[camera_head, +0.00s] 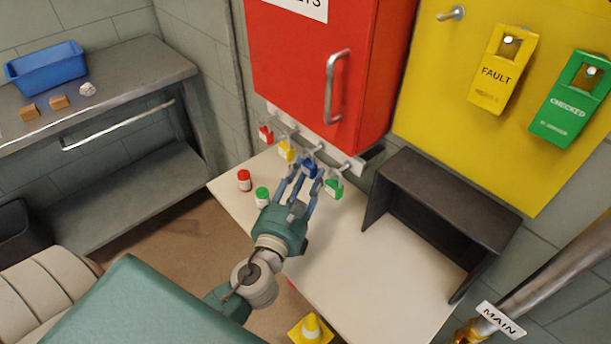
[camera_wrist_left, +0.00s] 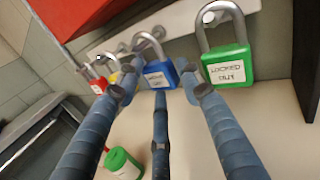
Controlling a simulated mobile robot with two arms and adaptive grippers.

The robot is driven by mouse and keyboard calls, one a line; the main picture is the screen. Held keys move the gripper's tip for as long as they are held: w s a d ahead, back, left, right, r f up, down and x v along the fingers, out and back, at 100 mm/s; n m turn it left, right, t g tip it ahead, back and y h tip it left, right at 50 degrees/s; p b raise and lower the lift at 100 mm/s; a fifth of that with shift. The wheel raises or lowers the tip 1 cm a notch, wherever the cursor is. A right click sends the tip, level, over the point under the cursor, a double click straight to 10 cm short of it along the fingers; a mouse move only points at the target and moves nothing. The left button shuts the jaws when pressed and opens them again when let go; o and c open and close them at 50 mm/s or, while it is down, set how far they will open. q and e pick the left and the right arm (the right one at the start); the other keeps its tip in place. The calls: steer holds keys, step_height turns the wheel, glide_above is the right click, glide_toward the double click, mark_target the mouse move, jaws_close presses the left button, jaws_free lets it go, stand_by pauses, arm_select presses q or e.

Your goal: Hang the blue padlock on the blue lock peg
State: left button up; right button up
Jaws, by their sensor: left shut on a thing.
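The blue padlock (camera_head: 309,169) is upright at the white peg rail (camera_head: 323,143) under the red cabinet, between the yellow and green padlocks. It also shows in the left wrist view (camera_wrist_left: 158,76), with its shackle up at the rail. I cannot tell whether the shackle is around the blue lock peg, which is hidden. My left gripper (camera_head: 301,176) is shut on the blue padlock, with fingers at its sides and one below in the left wrist view. My right gripper is not in view.
Red (camera_head: 265,134), yellow (camera_head: 286,151) and green (camera_head: 334,188) padlocks hang close along the rail. The red cabinet (camera_head: 300,70) overhangs it. Red (camera_head: 244,180) and green-lidded (camera_head: 262,197) containers stand on the pale table (camera_head: 335,265). A dark open shelf (camera_head: 440,195) stands right.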

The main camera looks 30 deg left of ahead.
arm_select(q)
steer(key=o, duration=1.4)
steer(key=shift+o, duration=0.2)
steer(key=shift+s, duration=0.1)
steer(key=s+d, duration=0.2)
steer(key=s, duration=0.9)
steer(key=shift+s, duration=0.35)
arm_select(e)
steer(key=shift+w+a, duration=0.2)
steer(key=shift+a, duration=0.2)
